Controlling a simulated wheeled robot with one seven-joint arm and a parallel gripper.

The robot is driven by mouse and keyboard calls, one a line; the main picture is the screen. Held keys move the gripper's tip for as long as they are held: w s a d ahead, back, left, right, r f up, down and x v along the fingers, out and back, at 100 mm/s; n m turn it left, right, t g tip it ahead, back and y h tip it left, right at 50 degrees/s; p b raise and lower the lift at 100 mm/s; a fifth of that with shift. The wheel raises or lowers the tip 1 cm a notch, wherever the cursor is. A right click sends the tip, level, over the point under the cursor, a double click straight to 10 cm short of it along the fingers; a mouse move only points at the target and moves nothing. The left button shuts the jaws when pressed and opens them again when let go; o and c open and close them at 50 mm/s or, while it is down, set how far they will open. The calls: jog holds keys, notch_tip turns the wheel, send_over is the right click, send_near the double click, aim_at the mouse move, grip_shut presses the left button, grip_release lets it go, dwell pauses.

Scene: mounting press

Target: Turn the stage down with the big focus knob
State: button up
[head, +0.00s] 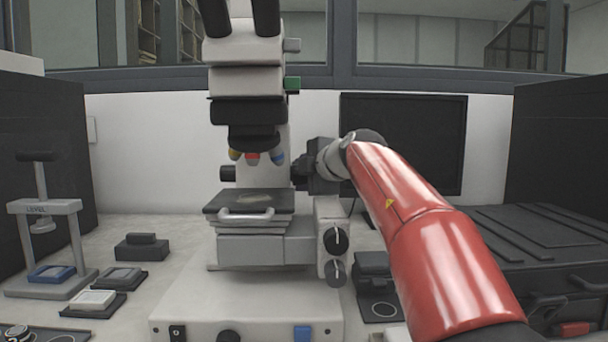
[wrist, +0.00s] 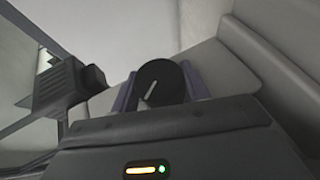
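The microscope (head: 262,82) stands upright on the bench, with its dark stage (head: 245,202) below the objectives. In the wrist view, a round black focus knob (wrist: 160,84) with a white pointer line sits between the two purplish fingers of my gripper (wrist: 160,92). No clear gap shows between the fingers and the knob's sides, so the gripper looks shut on it. In the head view my gripper (head: 306,172) is at the right side of the microscope column and hides this knob. The white line leans slightly to the right at its top in the wrist view.
Two more knobs, an upper (head: 336,239) and a lower (head: 335,272), sit right of the stage, below my gripper. A dark monitor (head: 420,120) stands behind my arm. A black case (head: 545,250) lies at right; a small press (head: 45,225) stands at left.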

jog(key=shift+c, duration=0.7)
jog(key=shift+f+b, duration=0.25)
jog(key=shift+b, duration=0.45)
jog(key=shift+r+n+t+b, duration=0.1)
jog(key=shift+n+t+b, duration=0.25)
jog(key=shift+t, duration=0.25)
jog(key=shift+r, duration=0.1)
jog(key=o, duration=1)
